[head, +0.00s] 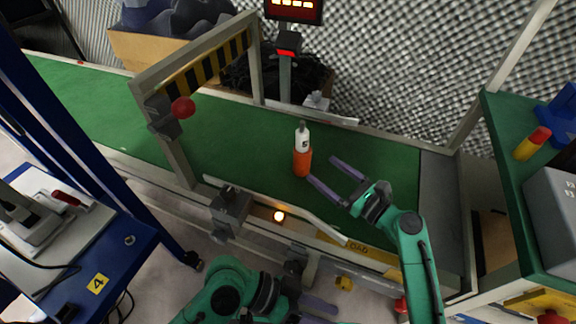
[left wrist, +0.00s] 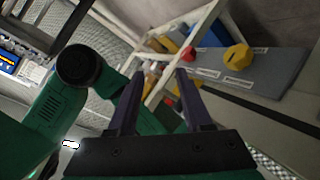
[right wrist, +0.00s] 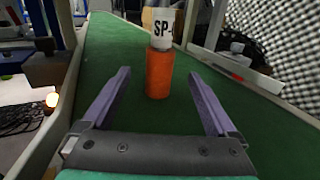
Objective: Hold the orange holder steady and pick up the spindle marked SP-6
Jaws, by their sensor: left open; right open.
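The orange holder (head: 302,164) stands upright on the green belt, with a white spindle (head: 302,138) upright in it. In the right wrist view the orange holder (right wrist: 159,74) stands ahead of the fingers, and the white spindle (right wrist: 161,28) shows the letters "SP"; the rest of its label is not readable. My right gripper (head: 328,174) is open and empty just right of the holder, its fingers pointing toward it and not around it. My left gripper (head: 318,310) is low at the front, below the belt's near edge; in its wrist view (left wrist: 158,82) it is open and empty.
The green belt (head: 235,135) is clear around the holder. A striped gate frame (head: 205,65) spans it on the left. A rail (head: 275,213) runs along its near edge with a lit lamp (head: 279,216). A side table (head: 500,150) with a red-yellow cylinder (head: 532,143) stands right.

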